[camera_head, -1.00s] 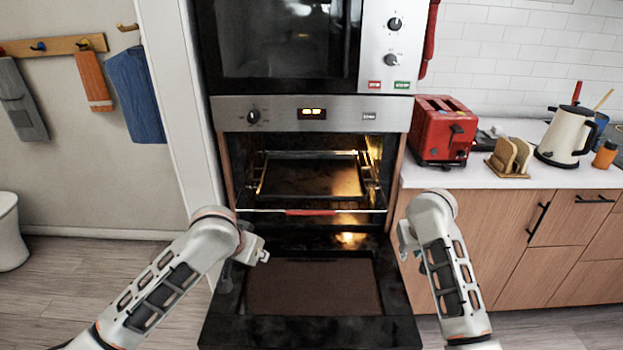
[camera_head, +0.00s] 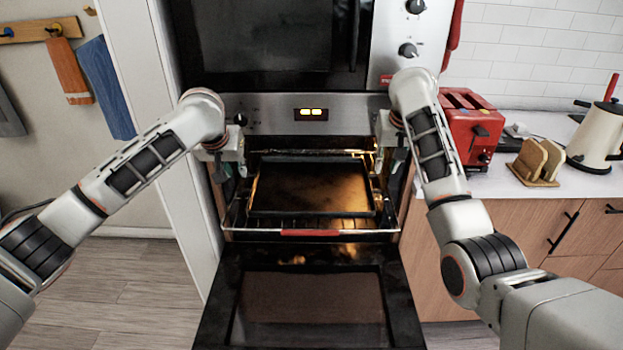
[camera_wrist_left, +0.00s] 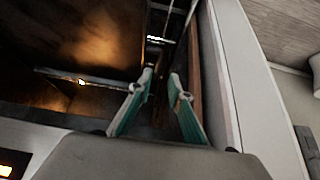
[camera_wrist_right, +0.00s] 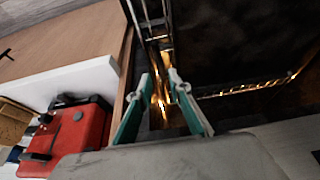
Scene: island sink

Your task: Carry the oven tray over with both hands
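The dark oven tray (camera_head: 312,187) lies flat on a wire rack inside the open, lit oven. My left gripper (camera_head: 228,168) is at the left side of the oven opening, apart from the tray. In the left wrist view its fingers (camera_wrist_left: 160,77) are spread with nothing between them, and the tray's brown surface (camera_wrist_left: 75,40) shows at upper left. My right gripper (camera_head: 391,158) is at the right side of the opening. In the right wrist view its fingers (camera_wrist_right: 161,77) are spread and empty beside the rack's side wires, with the dark tray (camera_wrist_right: 240,35) to the right.
The oven door (camera_head: 225,310) is folded down in front. The rack has a red front strip (camera_head: 310,233). A counter (camera_head: 555,130) at right holds a red toaster (camera_head: 470,128), a toast holder (camera_head: 538,160) and a kettle (camera_head: 596,137). A white panel (camera_head: 150,110) borders the oven at left.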

